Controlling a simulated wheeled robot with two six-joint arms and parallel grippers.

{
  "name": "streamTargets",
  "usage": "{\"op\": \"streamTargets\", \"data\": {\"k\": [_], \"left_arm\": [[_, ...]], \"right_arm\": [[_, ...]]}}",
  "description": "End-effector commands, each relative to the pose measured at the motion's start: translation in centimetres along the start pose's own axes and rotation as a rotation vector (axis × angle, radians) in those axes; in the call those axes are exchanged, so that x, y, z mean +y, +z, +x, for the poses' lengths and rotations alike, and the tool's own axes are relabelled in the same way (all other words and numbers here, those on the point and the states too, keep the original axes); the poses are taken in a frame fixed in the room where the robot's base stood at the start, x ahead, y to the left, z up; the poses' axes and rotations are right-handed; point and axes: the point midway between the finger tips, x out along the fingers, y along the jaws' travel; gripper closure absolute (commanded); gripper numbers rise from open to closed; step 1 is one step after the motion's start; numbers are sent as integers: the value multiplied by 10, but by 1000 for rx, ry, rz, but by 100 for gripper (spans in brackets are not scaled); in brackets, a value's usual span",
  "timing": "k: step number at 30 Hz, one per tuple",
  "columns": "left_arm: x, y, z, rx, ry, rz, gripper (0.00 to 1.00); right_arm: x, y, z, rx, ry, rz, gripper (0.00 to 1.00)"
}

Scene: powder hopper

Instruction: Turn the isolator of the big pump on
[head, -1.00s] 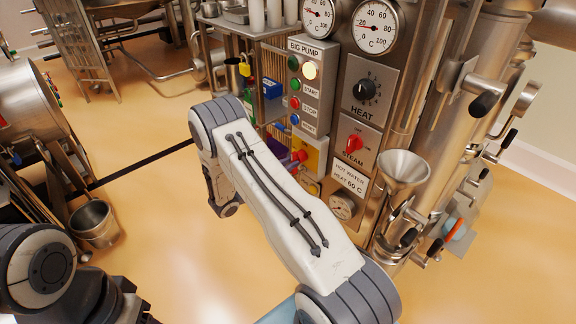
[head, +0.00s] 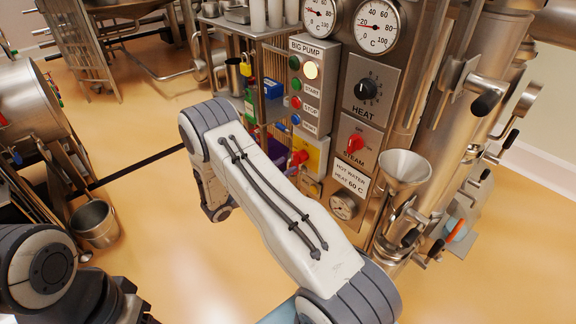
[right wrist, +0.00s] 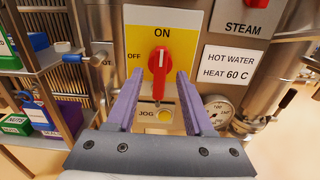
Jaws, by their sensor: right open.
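The big pump's isolator is a red handle (right wrist: 158,73) on a yellow and white plate (right wrist: 188,20) marked ON at the top and OFF at the left. The handle stands upright, in line with ON. In the head view, the isolator handle (head: 299,157) shows below the BIG PUMP button box (head: 312,80). My right gripper (right wrist: 160,75) is open, its two purple fingers on either side of the handle's lower part, with gaps showing. I cannot tell its depth from the plate. In the head view my right forearm hides most of this gripper. My left gripper is out of view.
Right of the isolator are a red STEAM knob (head: 355,143), a black HEAT knob (head: 367,89) and a steel funnel (head: 404,170). A JOG button (right wrist: 166,115) sits below the isolator. Shelves with boxes (right wrist: 27,115) stand at the left. A bucket (head: 95,222) is on the floor.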

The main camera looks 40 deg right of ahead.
Motion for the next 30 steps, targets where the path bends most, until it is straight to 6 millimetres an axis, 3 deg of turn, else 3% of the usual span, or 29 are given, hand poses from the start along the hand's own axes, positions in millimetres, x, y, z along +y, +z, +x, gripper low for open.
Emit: {"op": "streamTargets", "data": {"k": [6, 12, 30], "left_arm": [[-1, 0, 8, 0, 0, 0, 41], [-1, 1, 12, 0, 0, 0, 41], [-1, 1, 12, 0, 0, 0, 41]], "right_arm": [[1, -2, -47, -1, 5, -1, 48], [0, -1, -75, 0, 3, 0, 48], [0, -1, -82, 0, 0, -1, 48]]}}
